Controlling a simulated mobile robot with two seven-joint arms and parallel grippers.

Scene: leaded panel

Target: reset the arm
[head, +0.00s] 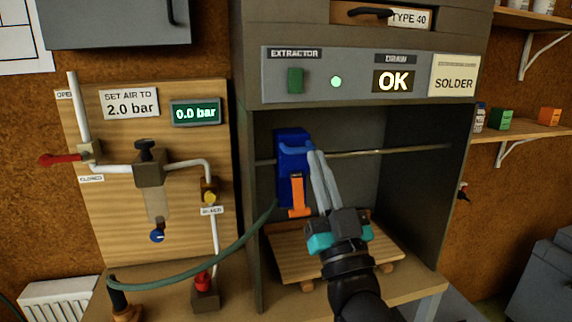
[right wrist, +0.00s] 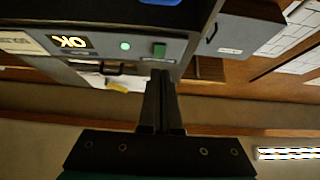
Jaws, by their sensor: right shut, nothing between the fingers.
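My right gripper (head: 315,147) reaches up from the bottom into the extractor booth in the head view. Its two long grey fingers are together with nothing between them. The fingertips appear beside the upper right of a blue tool (head: 287,178) with an orange trigger; I cannot tell whether they touch it. In the right wrist view, the shut fingers (right wrist: 161,76) point towards the booth's front, with the panel picture turned over. My left gripper is not in view.
The blue tool hangs at a metal rail (head: 405,150) across the booth, above a slatted wooden board (head: 284,250). A green hose (head: 232,247) runs left from it. The control panel (head: 350,94) reads OK. An air board (head: 110,230) with a red-handled valve stands left, its display reading 0.0 bar.

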